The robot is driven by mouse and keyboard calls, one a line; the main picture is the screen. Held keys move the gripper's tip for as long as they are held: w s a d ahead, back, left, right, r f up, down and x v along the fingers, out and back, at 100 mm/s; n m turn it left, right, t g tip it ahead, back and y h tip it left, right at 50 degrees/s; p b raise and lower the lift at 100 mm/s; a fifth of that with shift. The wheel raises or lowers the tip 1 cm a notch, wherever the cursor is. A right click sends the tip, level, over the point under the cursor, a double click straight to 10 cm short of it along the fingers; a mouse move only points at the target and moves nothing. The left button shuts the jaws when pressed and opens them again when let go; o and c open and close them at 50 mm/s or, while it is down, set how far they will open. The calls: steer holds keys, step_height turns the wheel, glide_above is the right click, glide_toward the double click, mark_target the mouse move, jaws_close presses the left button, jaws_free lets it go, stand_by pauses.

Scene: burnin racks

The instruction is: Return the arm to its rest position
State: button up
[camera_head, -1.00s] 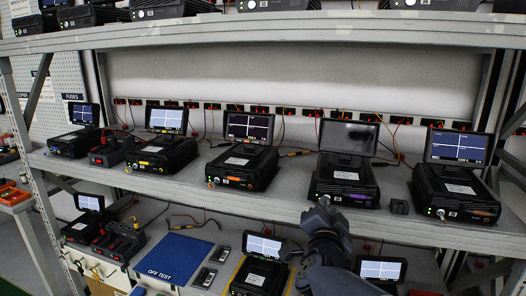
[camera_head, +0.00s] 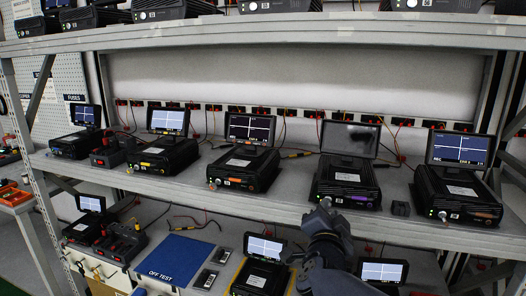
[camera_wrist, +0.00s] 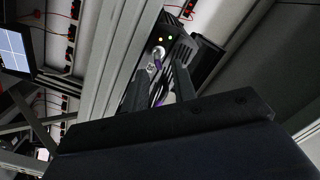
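My arm (camera_head: 325,255) rises from the bottom of the head view, with my gripper (camera_head: 325,204) just in front of the shelf edge, below and before a black unit with a purple label (camera_head: 347,200). I see nothing clamped between the fingers.
The shelf edge (camera_head: 270,208) runs close to my gripper. Below are a blue OFF TEST mat (camera_head: 176,258) and more units (camera_head: 262,272).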

steer(key=v, duration=0.9)
steer(key=x, duration=1)
steer(key=shift+w+d, duration=0.2)
steer(key=shift+w, duration=0.15)
steer(key=shift+w+r+p, duration=0.25)
steer(key=shift+w+p, duration=0.05)
steer(key=shift+p, duration=0.3)
steer(key=shift+s+a+r+n+p, duration=0.1)
steer(key=shift+s+n+p, duration=0.05)
steer(key=shift+n+p, duration=0.75)
steer(key=n+p, duration=0.2)
steer(key=p, duration=0.1)
steer(key=shift+n, duration=0.3)
steer(key=n+p, duration=0.4)
steer(key=p, duration=0.3)
steer(key=shift+a, duration=0.2)
steer(key=b+v, duration=0.2)
steer(key=v, duration=0.8)
steer(key=shift+s+f+b, duration=0.2)
steer(key=shift+s+b, duration=0.05)
steer(key=shift+b, duration=0.05)
